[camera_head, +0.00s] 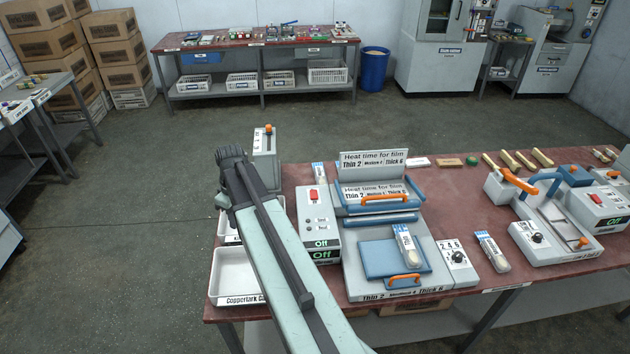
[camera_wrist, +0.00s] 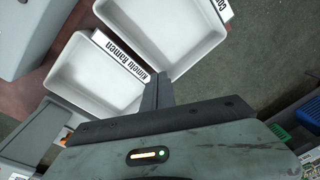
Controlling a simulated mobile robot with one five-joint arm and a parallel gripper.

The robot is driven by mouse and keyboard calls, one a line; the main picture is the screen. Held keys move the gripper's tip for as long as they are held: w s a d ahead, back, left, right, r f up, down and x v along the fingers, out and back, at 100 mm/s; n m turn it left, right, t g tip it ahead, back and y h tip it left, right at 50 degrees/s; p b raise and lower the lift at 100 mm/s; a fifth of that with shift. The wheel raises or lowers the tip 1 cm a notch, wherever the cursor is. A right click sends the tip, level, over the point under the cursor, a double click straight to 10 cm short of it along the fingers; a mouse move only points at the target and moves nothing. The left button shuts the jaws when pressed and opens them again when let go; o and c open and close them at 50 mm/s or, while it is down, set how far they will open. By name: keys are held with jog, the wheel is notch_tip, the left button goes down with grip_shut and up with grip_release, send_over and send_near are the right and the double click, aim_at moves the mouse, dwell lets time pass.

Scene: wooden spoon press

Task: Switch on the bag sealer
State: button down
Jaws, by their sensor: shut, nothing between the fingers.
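The bag sealer (camera_head: 395,262) stands mid-table in the head view, with a "Heat time for film" sign (camera_head: 373,160) and blue plates with orange handles. Its grey control box (camera_head: 319,222) has a red switch (camera_head: 315,196) on top and green displays (camera_head: 321,244) reading "Off". My arm rises just left of this box; my gripper cannot be made out there. In the wrist view my gripper (camera_wrist: 158,78) is shut and empty, with its fingers over the white trays (camera_wrist: 85,75).
A grey box with an orange-topped lever (camera_head: 265,152) stands behind my arm. White trays (camera_head: 233,278) sit at the table's left end. A second machine with an orange handle (camera_head: 518,182) stands to the right. Packets (camera_head: 492,252) lie between. Open floor lies behind the table.

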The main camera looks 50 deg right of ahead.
jog(key=w+d+r+n+t+p, duration=0.1)
jog(key=d+r+n, duration=0.1)
jog(key=d, duration=0.9)
jog(key=d+r+n+p, duration=0.1)
jog(key=d+r+p, duration=0.15)
jog(key=d, duration=0.85)
jog(key=r+n+t+y, duration=0.1)
jog(key=r+n, duration=0.1)
jog(key=n, duration=0.1)
send_over(313, 192)
jog(key=s+d, duration=0.2)
jog(key=s, duration=0.2)
jog(key=shift+w, duration=0.25)
jog(key=shift+f, duration=0.15)
jog(key=b+x, duration=0.8)
jog(key=x, duration=0.1)
jog(key=d+b+x, duration=0.1)
jog(key=b+x, duration=0.3)
jog(key=b, duration=0.1)
jog(key=shift+s+f, duration=0.1)
jog(key=shift+f, duration=0.4)
